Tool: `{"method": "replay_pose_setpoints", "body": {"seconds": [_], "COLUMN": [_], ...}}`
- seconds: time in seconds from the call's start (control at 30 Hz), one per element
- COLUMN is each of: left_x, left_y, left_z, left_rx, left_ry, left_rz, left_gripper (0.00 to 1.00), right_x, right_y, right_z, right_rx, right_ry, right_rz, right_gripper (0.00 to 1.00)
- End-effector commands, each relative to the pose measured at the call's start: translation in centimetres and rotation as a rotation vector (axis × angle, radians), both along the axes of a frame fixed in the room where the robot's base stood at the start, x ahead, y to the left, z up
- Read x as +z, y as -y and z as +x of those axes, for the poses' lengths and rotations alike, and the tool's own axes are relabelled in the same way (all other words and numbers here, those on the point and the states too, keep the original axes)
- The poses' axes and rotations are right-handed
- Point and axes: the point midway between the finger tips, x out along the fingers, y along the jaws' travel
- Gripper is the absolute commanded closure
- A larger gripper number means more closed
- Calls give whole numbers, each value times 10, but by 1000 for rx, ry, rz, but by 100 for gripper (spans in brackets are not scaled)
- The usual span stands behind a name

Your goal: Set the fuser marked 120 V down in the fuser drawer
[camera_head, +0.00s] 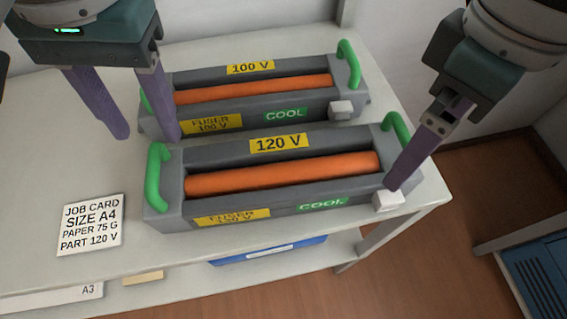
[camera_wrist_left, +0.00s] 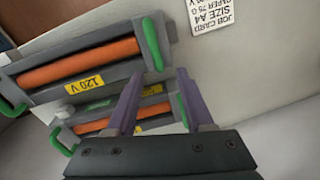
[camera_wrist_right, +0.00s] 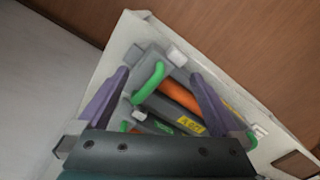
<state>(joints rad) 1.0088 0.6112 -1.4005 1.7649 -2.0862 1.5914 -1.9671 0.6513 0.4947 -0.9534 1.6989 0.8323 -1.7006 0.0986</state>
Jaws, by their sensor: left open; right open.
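The fuser marked 120 V (camera_head: 285,178) lies on the white shelf top, grey with an orange roller, a green handle at each end and a COOL label. It also shows in the left wrist view (camera_wrist_left: 115,62) and the right wrist view (camera_wrist_right: 178,78). My left gripper (camera_head: 148,138) is open and empty above the shelf, behind and left of this fuser's left handle (camera_head: 157,177). My right gripper (camera_wrist_right: 152,95) is open near its right end; in the head view one finger shows close to the right handle (camera_head: 397,134). The fuser drawer cannot be made out.
A similar fuser marked 100 V (camera_head: 250,84) lies right behind. A job card (camera_head: 90,225) reading PART 120 V lies at the left. A blue tray (camera_head: 268,251) sits on the lower shelf. A blue-panelled unit (camera_head: 535,268) stands on the floor at right.

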Motion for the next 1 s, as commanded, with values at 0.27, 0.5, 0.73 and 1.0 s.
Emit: {"method": "replay_pose_setpoints", "body": {"seconds": [0.27, 0.5, 0.73, 1.0], "left_x": [-31, -36, -36, -36], "left_y": [-3, -3, -3, -4], "left_z": [0, 0, 0, 0], "left_rx": [0, -2, -1, -1], "left_ry": [-1, 1, 1, 1], "left_rz": [0, 0, 0, 0], "left_gripper": [48, 48, 59, 89], "right_x": [-32, -36, -36, -36], "right_y": [0, -1, -1, -1], "right_z": [-1, -1, -1, -1], "right_rx": [0, 2, 2, 1], "right_ry": [-1, 0, 1, 1], "right_rz": [-1, -1, -1, 0], "right_gripper": [0, 0, 11, 42]}}
